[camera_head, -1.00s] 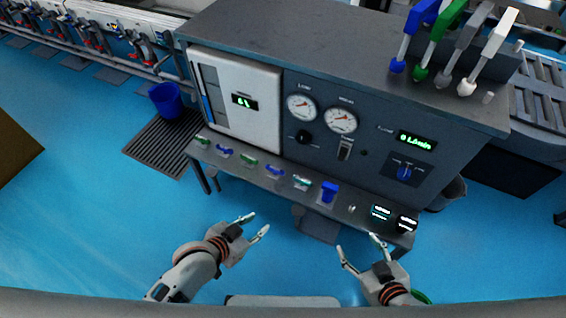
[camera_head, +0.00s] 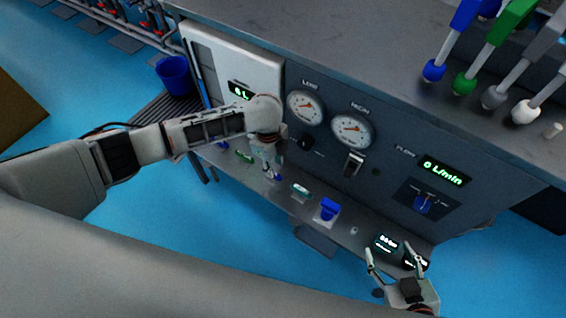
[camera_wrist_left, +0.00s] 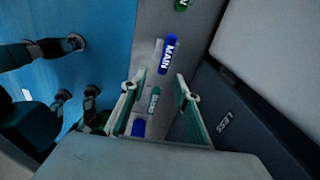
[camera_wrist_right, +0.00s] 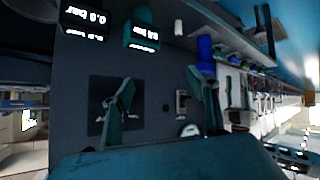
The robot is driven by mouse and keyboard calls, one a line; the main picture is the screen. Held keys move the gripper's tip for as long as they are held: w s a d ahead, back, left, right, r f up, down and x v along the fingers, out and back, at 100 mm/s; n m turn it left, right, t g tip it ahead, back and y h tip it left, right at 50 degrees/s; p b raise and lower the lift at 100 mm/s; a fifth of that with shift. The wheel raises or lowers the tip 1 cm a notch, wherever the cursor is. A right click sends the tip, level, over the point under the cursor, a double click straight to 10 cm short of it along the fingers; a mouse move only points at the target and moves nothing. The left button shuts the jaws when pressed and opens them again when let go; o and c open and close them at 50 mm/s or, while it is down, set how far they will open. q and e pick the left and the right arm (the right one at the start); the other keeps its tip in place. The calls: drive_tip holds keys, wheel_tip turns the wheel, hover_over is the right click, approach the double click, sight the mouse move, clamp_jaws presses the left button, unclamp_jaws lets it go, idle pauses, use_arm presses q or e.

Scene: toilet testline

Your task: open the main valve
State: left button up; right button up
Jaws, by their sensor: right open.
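The main valve is a blue handle (camera_wrist_left: 167,55) lettered MAIN on the grey ledge, seen in the left wrist view just beyond my left fingertips. In the head view, a small blue part of it (camera_head: 276,177) shows below my left gripper (camera_head: 270,157), which partly covers it. In the left wrist view my left gripper (camera_wrist_left: 160,90) is open, with a teal-labelled handle (camera_wrist_left: 153,101) seen between its fingers. The fingers look clear of the MAIN handle. My right gripper (camera_head: 396,258) is open and empty by the ledge's right end.
The ledge also holds a green handle (camera_head: 245,156) and a blue cup-like part (camera_head: 327,209). Two small displays (camera_head: 386,243) stand near my right gripper. The panel behind carries gauges (camera_head: 352,131) and a flow display reading 0 L/min (camera_head: 444,171).

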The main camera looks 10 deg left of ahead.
use_arm(q)
drive_tip(key=shift+w+a+r+y, duration=0.15)
drive_tip(key=shift+w+a+y, duration=0.15)
drive_tip(key=shift+w+a, duration=0.45)
drive_tip(key=shift+f+b, duration=0.3)
drive_tip(key=shift+f, duration=0.05)
wheel_tip(320, 180, down, 5)
drive_tip(key=shift+s+f+b, duration=0.15)
drive_tip(key=shift+b, duration=0.95)
drive_tip(key=shift+f, duration=0.4)
drive_tip(key=shift+f+b, duration=0.25)
drive_tip(key=shift+b, duration=0.05)
drive_tip(key=shift+f, duration=0.1)
drive_tip(key=shift+w, duration=0.25)
clamp_jaws()
drive_tip(key=shift+d, duration=0.1)
use_arm(e)
drive_tip(key=shift+w+a+f, duration=0.1)
drive_tip(key=shift+a+f, duration=0.3)
